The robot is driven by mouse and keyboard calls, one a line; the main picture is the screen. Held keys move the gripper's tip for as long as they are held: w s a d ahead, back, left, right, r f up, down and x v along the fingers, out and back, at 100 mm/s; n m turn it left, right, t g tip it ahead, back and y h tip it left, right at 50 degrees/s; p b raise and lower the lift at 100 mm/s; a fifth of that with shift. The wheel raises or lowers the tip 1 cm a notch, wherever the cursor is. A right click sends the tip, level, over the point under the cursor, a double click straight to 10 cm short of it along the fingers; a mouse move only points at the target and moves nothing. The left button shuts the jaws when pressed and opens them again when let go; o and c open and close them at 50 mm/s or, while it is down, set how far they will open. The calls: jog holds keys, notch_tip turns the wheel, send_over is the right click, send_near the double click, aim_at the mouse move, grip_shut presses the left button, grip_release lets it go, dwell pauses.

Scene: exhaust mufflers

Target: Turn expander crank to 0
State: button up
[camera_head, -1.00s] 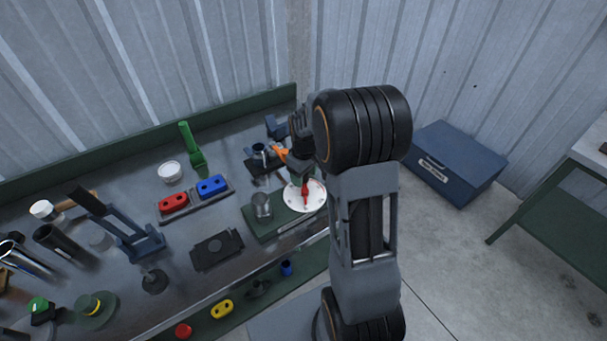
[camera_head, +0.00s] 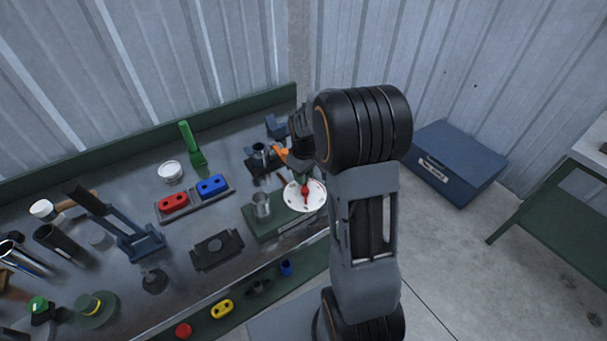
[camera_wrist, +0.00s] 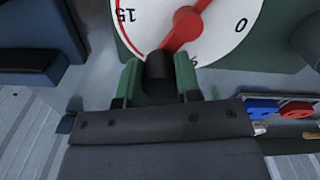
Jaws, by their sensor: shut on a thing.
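The expander's white dial (camera_head: 296,204) stands at the right end of the green base on the bench. The red crank (camera_head: 305,191) lies across it. In the wrist view the dial (camera_wrist: 145,22) shows an upside-down 15 at left and a 0 at right; another numeral at its near edge is partly covered. The red crank arm (camera_wrist: 186,27) runs from the top of the picture down to a black knob (camera_wrist: 158,66), between the 15 and the 0. My gripper (camera_wrist: 158,78) is shut on that knob, one green finger on each side. In the head view my arm mostly hides the gripper.
A metal cylinder (camera_head: 262,206) stands on the base left of the dial. A tray with red (camera_head: 173,203) and blue (camera_head: 212,186) blocks lies further left. A small clamp-like fixture (camera_head: 258,158) with a tube is behind. A blue box (camera_head: 450,165) is on the floor at right.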

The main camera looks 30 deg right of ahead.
jog(key=shift+s+d+m, duration=0.1)
jog(key=shift+d+m, duration=0.05)
jog(key=shift+m, duration=0.25)
jog(key=shift+s+d+m, duration=0.2)
jog(key=shift+d+m, duration=0.15)
jog(key=shift+m, duration=0.55)
jog(key=m, duration=0.2)
jog(key=s+d+m+b, duration=0.1)
jog(key=shift+m, duration=0.4)
jog(key=m, duration=0.1)
jog(key=s+m, duration=0.1)
jog(key=m, duration=0.3)
jog(key=shift+s+d+b, duration=0.25)
jog(key=shift+s+b, duration=0.05)
jog(key=shift+s, duration=0.1)
jog(key=shift+m, duration=0.3)
jog(key=o, duration=0.9)
jog(key=shift+r, duration=0.1)
notch_tip(320, 180, up, 14)
jog(key=shift+f, duration=0.2)
